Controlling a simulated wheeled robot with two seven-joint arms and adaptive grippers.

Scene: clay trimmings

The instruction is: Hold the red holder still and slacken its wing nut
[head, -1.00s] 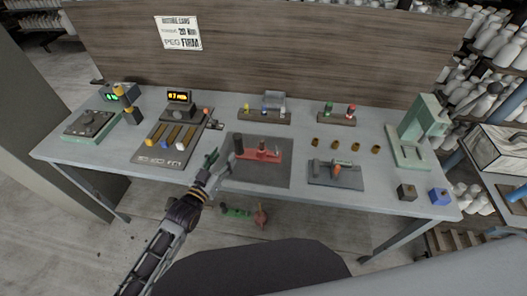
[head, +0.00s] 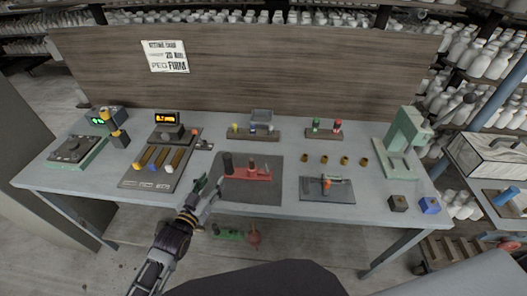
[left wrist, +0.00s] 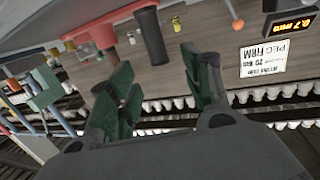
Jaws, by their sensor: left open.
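The red holder (head: 250,173) lies on a dark grey mat (head: 245,194) at the table's middle. A black cylinder (head: 228,163) stands at its left end. Small upright parts rise from the holder, but I cannot tell which is the wing nut. My left gripper (head: 208,185) is open and empty at the mat's front left edge, apart from the holder. In the left wrist view, which is upside down, the red holder (left wrist: 90,31) and black cylinder (left wrist: 150,36) show beyond the spread green-padded fingers (left wrist: 158,70). My right gripper is out of view.
A rack with yellow, blue and white-tipped bars (head: 133,180) lies left of the mat. A grey plate with an orange-marked tool (head: 327,196) lies right. Several brass pieces (head: 325,159) stand behind it. A green press (head: 402,145) stands at the right end.

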